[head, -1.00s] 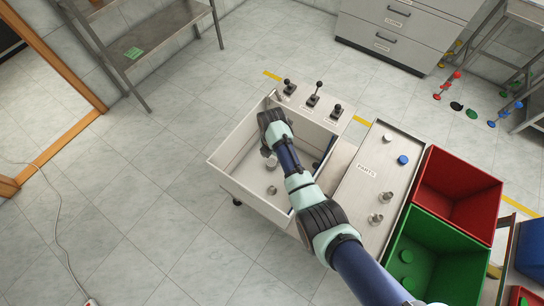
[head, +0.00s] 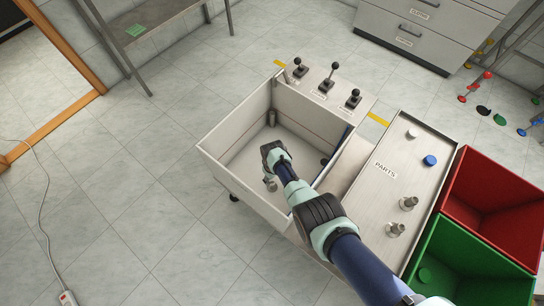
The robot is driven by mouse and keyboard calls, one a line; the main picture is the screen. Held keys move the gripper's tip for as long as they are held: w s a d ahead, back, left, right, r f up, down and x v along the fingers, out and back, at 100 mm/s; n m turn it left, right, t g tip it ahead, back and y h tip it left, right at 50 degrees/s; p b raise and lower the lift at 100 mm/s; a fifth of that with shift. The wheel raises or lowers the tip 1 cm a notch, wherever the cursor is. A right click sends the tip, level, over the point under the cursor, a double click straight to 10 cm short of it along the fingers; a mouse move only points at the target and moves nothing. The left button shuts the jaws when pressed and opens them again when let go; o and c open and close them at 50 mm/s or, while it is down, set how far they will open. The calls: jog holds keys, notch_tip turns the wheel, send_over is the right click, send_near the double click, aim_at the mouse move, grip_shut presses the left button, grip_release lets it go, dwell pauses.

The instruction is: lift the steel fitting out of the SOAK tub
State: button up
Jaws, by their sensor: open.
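The pale open-topped tub (head: 233,188) stands left of the PARTS tray; no SOAK lettering is readable on it. My gripper (head: 270,184) is inside the tub's outline in the picture, towards its near side, pointing down. It is open, though its small fingers are hard to make out. I cannot pick out the steel fitting in the tub for certain; my gripper and wrist cover the part of the floor where a small grey piece showed earlier. Whether the fingers touch it cannot be told.
The PARTS tray (head: 376,187) holds steel fittings (head: 408,203), a blue cap (head: 430,160) and a pale cap. Levers (head: 326,82) stand behind the tub. A red bin (head: 492,200) and a green bin (head: 455,275) are at right. Tub walls surround my gripper.

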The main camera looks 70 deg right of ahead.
aim_at(272, 183)
notch_tip(272, 183, down, 8)
jog(key=b, duration=0.7)
jog(key=shift+w+a, duration=0.1)
jog(key=shift+a, duration=0.05)
jog(key=shift+r, duration=0.25)
grip_shut()
